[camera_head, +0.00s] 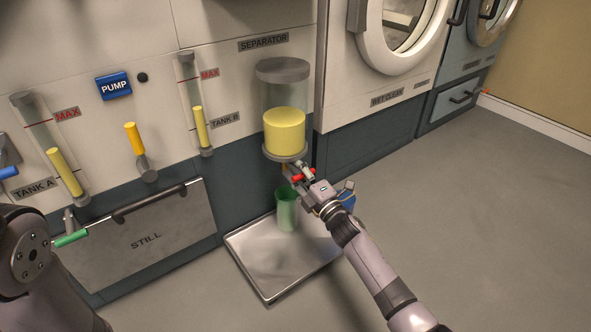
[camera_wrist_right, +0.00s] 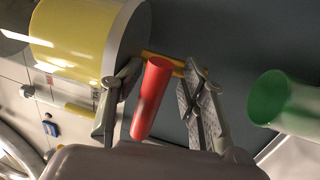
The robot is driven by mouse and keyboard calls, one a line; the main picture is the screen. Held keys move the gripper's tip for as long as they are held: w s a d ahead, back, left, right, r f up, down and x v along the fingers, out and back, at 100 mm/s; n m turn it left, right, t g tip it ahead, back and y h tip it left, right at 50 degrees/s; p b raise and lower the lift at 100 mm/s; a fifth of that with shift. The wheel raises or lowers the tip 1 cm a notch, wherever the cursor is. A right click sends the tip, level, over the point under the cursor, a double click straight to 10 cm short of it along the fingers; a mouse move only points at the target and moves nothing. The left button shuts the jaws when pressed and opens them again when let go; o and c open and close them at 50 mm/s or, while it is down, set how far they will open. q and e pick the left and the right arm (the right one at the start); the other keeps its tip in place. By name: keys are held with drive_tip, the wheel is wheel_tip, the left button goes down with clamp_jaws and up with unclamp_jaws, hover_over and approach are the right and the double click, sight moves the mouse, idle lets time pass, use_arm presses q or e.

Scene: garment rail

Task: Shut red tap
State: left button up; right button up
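The red tap handle (camera_head: 304,175) sits under the separator (camera_head: 285,130), a clear cylinder with yellow liquid. My right gripper (camera_head: 303,172) is at the handle. In the right wrist view the red handle (camera_wrist_right: 151,97) lies between the two spread fingers of the right gripper (camera_wrist_right: 160,70), with gaps visible on both sides. A yellow-orange pipe (camera_wrist_right: 165,60) shows behind the handle. A green beaker (camera_head: 287,208) stands below the tap; it also shows in the right wrist view (camera_wrist_right: 282,103). My left gripper is out of view; only its arm shows at the lower left.
The beaker stands on a metal tray (camera_head: 262,275) on the floor. A blue object (camera_head: 346,200) is partly hidden behind my right wrist. A green handle (camera_head: 70,239), an orange handle (camera_head: 133,138) and a blue handle (camera_head: 8,172) are at the left. Floor to the right is clear.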

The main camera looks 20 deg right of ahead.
drive_tip(key=v, duration=0.7)
drive_tip(key=shift+s, duration=0.35)
drive_tip(key=shift+d+f, duration=0.1)
drive_tip(key=shift+f, duration=0.05)
